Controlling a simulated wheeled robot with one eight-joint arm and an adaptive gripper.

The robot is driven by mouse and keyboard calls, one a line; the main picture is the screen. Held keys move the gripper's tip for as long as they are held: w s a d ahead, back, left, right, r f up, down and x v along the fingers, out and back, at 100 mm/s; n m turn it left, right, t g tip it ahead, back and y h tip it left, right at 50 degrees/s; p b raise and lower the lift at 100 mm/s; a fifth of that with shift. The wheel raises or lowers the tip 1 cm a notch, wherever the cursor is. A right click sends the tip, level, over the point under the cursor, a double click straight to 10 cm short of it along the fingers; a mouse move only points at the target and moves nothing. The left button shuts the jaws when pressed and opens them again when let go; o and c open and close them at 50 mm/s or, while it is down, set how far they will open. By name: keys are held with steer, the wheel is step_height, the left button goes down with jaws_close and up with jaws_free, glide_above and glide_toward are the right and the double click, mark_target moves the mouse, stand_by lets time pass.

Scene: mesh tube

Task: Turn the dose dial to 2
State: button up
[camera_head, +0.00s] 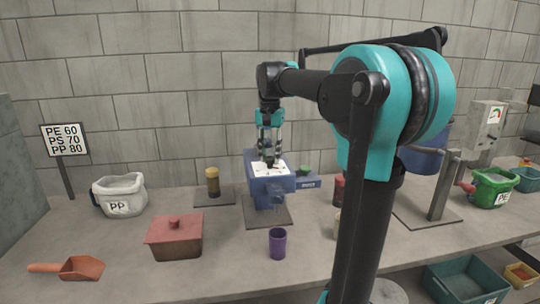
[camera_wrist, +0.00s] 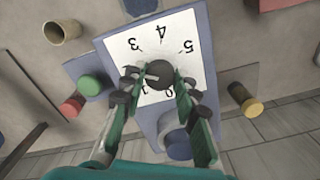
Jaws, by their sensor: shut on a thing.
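The dose dial is a dark round knob (camera_wrist: 162,74) on a white numbered plate (camera_wrist: 185,22) atop a blue device (camera_head: 262,197). In the wrist view the figures appear upside down; 3, 4, 5, 1 and 0 show at least in part. The 2 is not visible; my left finger covers the plate between 3 and 1. A thin mark runs left from the knob toward that finger, but its exact reading is unclear. My gripper (camera_wrist: 158,76) is shut on the knob, a green-backed finger on each side. In the head view my gripper (camera_head: 269,160) reaches down onto the plate.
A purple cup (camera_head: 277,244) stands in front of the device, with a red lidded box (camera_head: 174,238) at its left. A green button (camera_head: 304,170) sits close at its right. A yellow-topped cylinder (camera_head: 213,182) stands at left.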

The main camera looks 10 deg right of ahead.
mark_target(270, 158)
steer(key=shift+n, duration=1.9)
steer(key=o, duration=1.2)
steer(key=shift+c, duration=0.2)
step_height(270, 158, up, 12)
